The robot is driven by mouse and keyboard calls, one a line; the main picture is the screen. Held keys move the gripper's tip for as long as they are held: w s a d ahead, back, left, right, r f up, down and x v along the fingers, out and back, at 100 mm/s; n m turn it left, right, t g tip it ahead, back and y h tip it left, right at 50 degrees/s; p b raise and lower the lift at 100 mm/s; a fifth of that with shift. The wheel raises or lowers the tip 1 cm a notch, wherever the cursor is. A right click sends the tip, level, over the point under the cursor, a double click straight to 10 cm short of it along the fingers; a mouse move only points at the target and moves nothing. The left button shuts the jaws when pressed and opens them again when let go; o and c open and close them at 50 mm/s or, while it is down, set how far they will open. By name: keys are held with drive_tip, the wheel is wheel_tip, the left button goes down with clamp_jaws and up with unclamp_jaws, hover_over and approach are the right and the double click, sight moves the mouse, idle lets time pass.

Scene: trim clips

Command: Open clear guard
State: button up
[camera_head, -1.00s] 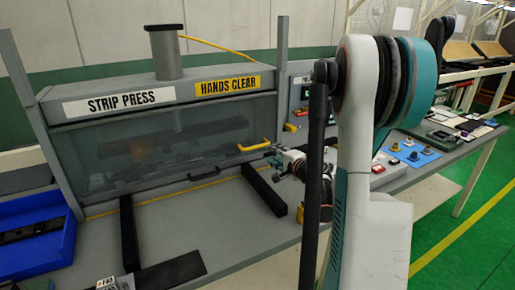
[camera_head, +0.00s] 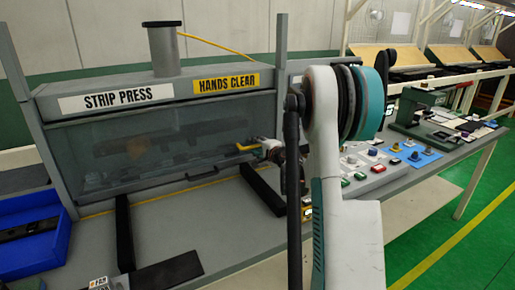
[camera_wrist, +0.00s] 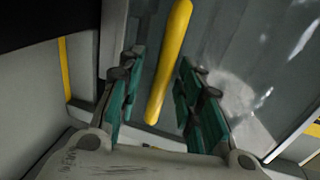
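The clear guard (camera_head: 150,150) is a see-through panel across the front of the strip press, and it hangs down in front of the press opening. A yellow handle (camera_head: 247,147) sits at the guard's right side. In the wrist view the yellow handle (camera_wrist: 168,62) runs lengthwise between the two fingers of my gripper (camera_wrist: 155,95), which are spread apart with gaps on both sides. In the head view my gripper (camera_head: 266,147) is at the handle's right end, partly hidden by my arm.
A blue bin (camera_head: 30,240) with dark strips stands at the left. Dark rails (camera_head: 124,235) stick out in front of the press. A control box with buttons (camera_head: 365,170) and a blue mat (camera_head: 415,157) lie to the right on the bench.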

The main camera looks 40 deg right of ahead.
clamp_jaws()
drive_tip(key=shift+r, duration=0.1)
drive_tip(key=p, duration=1.1)
approach(252, 99)
drive_tip(key=x, duration=0.5)
drive_tip(key=shift+w, duration=0.2)
drive_tip(key=shift+b, duration=0.3)
unclamp_jaws()
